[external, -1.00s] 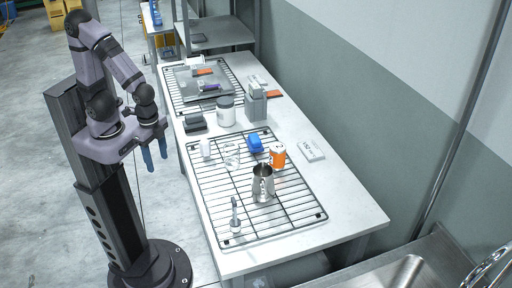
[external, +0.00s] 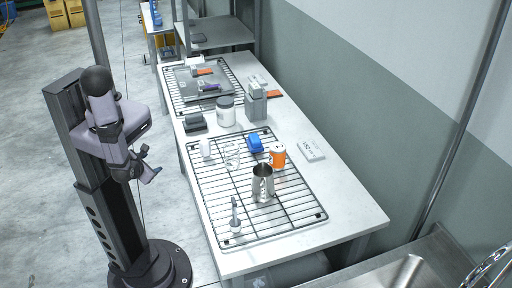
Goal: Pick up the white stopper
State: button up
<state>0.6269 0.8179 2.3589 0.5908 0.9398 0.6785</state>
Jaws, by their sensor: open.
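A small white upright piece (external: 205,147) stands at the left edge of the near wire rack (external: 222,241). It looks like the white stopper, but it is too small to be sure. My gripper (external: 151,165) is left of the table, off its edge and apart from everything on it. It is open, and I see nothing held in it. Its fingers are partly hidden by the folded arm.
Close by the white piece are a clear glass (external: 231,156), a blue item (external: 255,144), an orange-labelled jar (external: 277,157) and a steel pitcher (external: 263,184). A dropper-like tool (external: 235,215) stands on the near rack. A white jar (external: 226,111) and grey boxes (external: 257,107) stand behind.

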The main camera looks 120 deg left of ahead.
jog(key=a+f+m+t+y, duration=0.1)
jog(key=a+m+t+y, duration=0.25)
jog(key=m, duration=0.55)
notch_tip(320, 180, up, 3)
jog(key=m+t+h+b, duration=0.25)
jog(key=m+t, duration=1.45)
jog(key=m, duration=1.1)
send_over(192, 152)
jog(key=r+v, duration=0.1)
jog(key=v, duration=0.3)
jog(key=shift+f, duration=0.35)
jog(key=m+h, duration=0.1)
jog(key=m+t+h, duration=0.1)
jog(key=m, duration=0.1)
jog(key=m+h, duration=0.1)
jog(key=m, duration=0.1)
jog(key=shift+w+a+f+h, duration=0.1)
jog(key=shift+w+a+h, duration=0.25)
jog(key=shift+w+h, duration=0.05)
jog(key=m+h, duration=0.2)
jog(key=m, duration=0.1)
jog(key=m+h, duration=0.1)
jog(key=m, duration=0.1)
jog(key=shift+w+a+f+b, duration=0.25)
jog(key=shift+a+b, duration=0.05)
jog(key=shift+a, duration=0.1)
jog(key=shift+w, duration=0.15)
jog(key=shift+p+x, duration=0.55)
jog(key=shift+x, duration=0.35)
jog(key=shift+a, duration=0.1)
